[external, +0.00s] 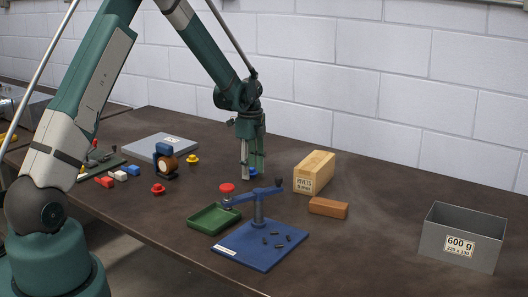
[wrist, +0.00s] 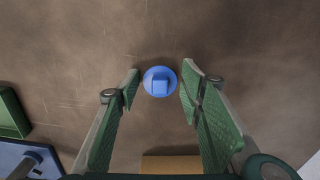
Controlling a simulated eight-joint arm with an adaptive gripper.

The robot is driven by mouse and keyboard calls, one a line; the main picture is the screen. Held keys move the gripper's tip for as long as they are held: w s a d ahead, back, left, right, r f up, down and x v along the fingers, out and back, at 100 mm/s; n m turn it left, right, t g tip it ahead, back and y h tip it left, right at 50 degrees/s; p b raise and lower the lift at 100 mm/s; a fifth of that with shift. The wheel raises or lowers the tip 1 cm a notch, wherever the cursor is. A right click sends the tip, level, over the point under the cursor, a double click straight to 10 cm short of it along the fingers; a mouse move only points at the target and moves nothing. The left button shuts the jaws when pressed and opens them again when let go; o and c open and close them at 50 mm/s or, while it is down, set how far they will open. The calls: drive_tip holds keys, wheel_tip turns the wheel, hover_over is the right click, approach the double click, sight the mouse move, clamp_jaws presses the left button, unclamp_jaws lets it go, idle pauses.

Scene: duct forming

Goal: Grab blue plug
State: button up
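In the external view my gripper (external: 252,176) is low over the table, left of the wooden block.
A wooden box (external: 314,173) and an orange-brown block (external: 328,208) stand right of my gripper. A blue press (external: 262,243) and green tray (external: 214,218) lie in front. A yellow plug (external: 193,159) and red plug (external: 158,188) lie left. A grey bin (external: 445,265) stands far right.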

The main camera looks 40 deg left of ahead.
sight(251, 168)
idle(0.3)
drive_tip(key=c, duration=0.6)
drive_tip(key=shift+o, duration=0.2)
drive_tip(key=shift+r+p, duration=0.35)
drive_tip(key=shift+r, duration=4.7)
